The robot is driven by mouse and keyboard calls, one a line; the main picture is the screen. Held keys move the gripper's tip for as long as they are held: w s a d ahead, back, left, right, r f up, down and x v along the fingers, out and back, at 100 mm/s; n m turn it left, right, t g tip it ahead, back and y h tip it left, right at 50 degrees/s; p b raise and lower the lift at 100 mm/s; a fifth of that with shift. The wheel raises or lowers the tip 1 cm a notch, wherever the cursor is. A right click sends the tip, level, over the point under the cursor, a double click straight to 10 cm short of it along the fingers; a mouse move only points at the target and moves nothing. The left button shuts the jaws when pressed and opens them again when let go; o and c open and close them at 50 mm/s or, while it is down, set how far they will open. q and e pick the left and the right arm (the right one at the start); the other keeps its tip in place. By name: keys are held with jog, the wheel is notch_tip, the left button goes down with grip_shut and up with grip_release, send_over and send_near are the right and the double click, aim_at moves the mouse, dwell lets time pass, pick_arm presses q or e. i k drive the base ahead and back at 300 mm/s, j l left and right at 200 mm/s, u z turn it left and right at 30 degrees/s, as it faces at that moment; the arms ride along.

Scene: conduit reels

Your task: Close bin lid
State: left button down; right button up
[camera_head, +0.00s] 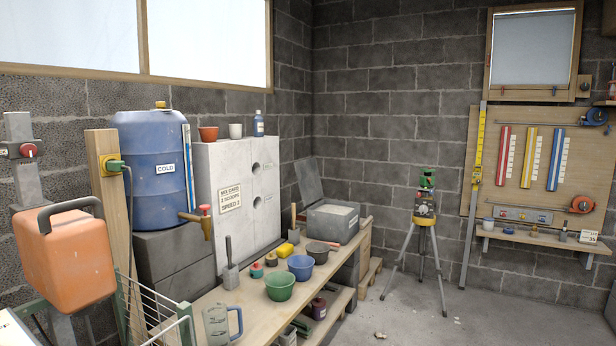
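A grey bin (338,231) stands at the far end of the wooden workbench, near the corner of the block walls. Its dark grey lid (308,181) is open and tilts up at the bin's back left side. Pale material shows inside the bin's top. Neither of my grippers is in view.
The workbench (207,300) holds a green bowl (279,286), a blue bowl (300,267), a dark pan (318,252) and a clear jug (216,325). A blue barrel (152,150) and an orange container (65,260) are at left. A tripod (421,240) stands right, with open floor before it.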

aim_at(307, 175)
jog(key=i+l+z, duration=0.35)
jog(key=i, duration=0.3)
jog(key=i+l+z, duration=0.35)
jog(key=i, duration=0.3)
jog(key=i+z, duration=0.3)
jog(key=i, duration=0.35)
jog(key=i+l+u, duration=0.1)
jog(key=i, duration=1.4)
jog(key=i+l+u, duration=0.15)
jog(key=i+u, duration=0.3)
jog(key=i+l+u, duration=0.45)
jog(key=i+j, duration=0.1)
jog(key=i, duration=0.05)
